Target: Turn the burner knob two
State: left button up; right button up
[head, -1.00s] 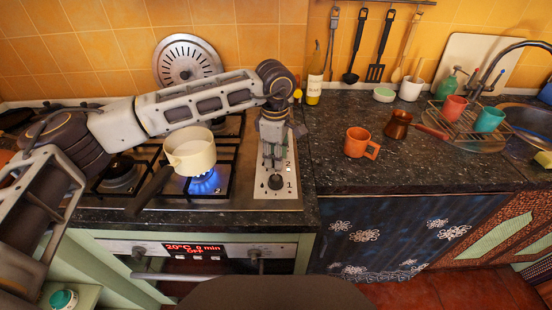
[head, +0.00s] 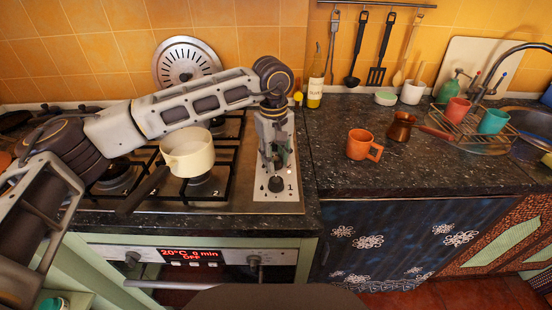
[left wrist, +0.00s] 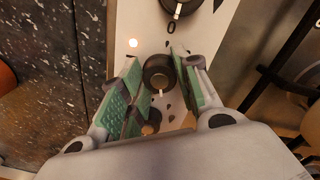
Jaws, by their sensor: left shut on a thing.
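The control panel (head: 283,194) is a pale strip at the right side of the hob. My left gripper (head: 277,165) points down onto it. In the left wrist view its green-padded fingers (left wrist: 152,68) stand on both sides of a dark round knob (left wrist: 158,72), shut on it. The white mark on this knob points down in that view. The front knob (head: 275,183), beside the label 1, is free and also shows at the top of the wrist view (left wrist: 183,6). The held knob is mostly hidden by my gripper in the head view.
A cream saucepan (head: 188,150) stands on a front burner marked 2, with no flame showing; its dark handle points front left. On the counter to the right are an orange mug (head: 361,144) and a copper pot (head: 400,126). The counter front is clear.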

pick_arm(q)
jog(key=shift+m, duration=1.2)
pick_arm(e)
jog(key=shift+w+a+r, duration=0.1)
jog(key=shift+a+r, duration=0.15)
jog(key=shift+r, duration=0.45)
pick_arm(q)
jog(key=o, duration=1)
jog(key=shift+r, duration=0.7)
jog(key=r, duration=1)
jog(key=shift+a+r, duration=0.25)
jog(key=shift+r, duration=0.05)
pick_arm(e)
jog(key=shift+r, duration=0.1)
pick_arm(q)
jog(key=shift+s, duration=0.1)
